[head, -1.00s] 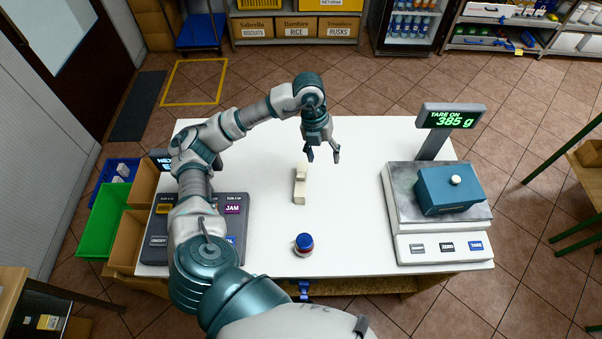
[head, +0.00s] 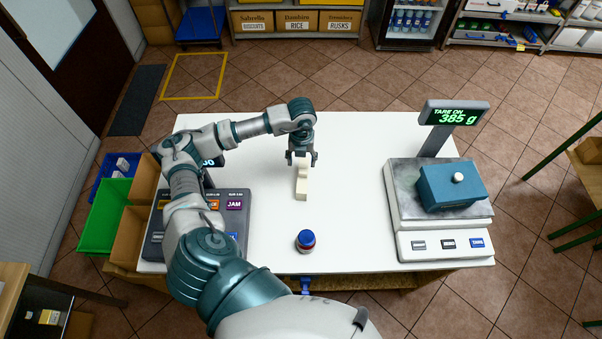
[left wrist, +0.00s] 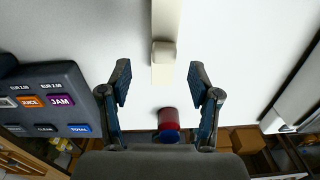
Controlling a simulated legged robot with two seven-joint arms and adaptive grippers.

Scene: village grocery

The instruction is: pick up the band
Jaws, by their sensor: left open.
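A cream strip with a raised block on it, which I take to be the band (head: 302,189), lies on the white table. It also shows at the top middle of the left wrist view (left wrist: 163,73), running out of the top edge. My left gripper (head: 301,161) is over the far end of the strip in the head view, pointing down. Its two fingers are apart in the left wrist view (left wrist: 160,78), with nothing held between them. The gripper hides part of the strip's far end in the head view. My right gripper is not in view.
A red jar with a blue lid (head: 306,241) stands near the table's front edge. A scale (head: 402,225) with a blue box (head: 452,187) on it is at the right. A dark till (head: 236,222) is at the left. The table (head: 350,160) is clear between strip and scale.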

